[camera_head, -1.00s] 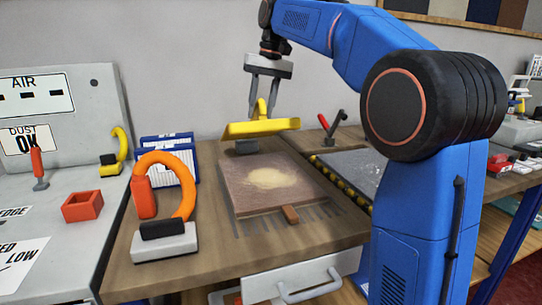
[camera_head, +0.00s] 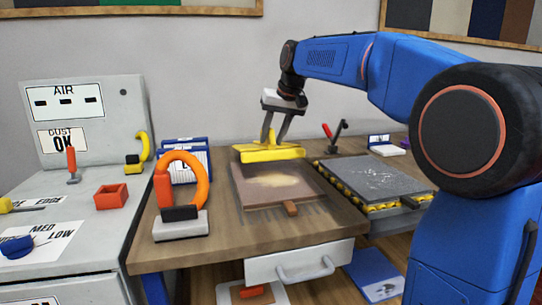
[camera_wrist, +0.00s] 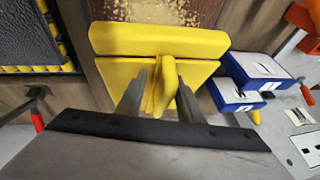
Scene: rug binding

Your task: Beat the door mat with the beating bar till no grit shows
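The beating bar is a yellow bar (camera_head: 272,154) with an upright grip. My gripper (camera_head: 270,136) is shut on that grip. The bar also shows in the wrist view (camera_wrist: 157,42), with the fingers (camera_wrist: 157,85) on either side of its grip. The door mat (camera_head: 250,190) is a brown mat with a grey fringe on the wooden bench. Pale tan grit (camera_head: 275,180) shows on its middle, and grit also shows in the wrist view (camera_wrist: 150,10). The bar is at or just above the mat's far edge; I cannot tell whether it touches.
An orange-handled tool (camera_head: 181,200) stands left of the mat. Blue-and-white boxes (camera_head: 186,160) stand behind it. A grey slab with yellow edging (camera_head: 372,177) lies to the right, with a red-handled clamp (camera_head: 335,135) behind it. A grey machine (camera_head: 85,125) stands at the far left.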

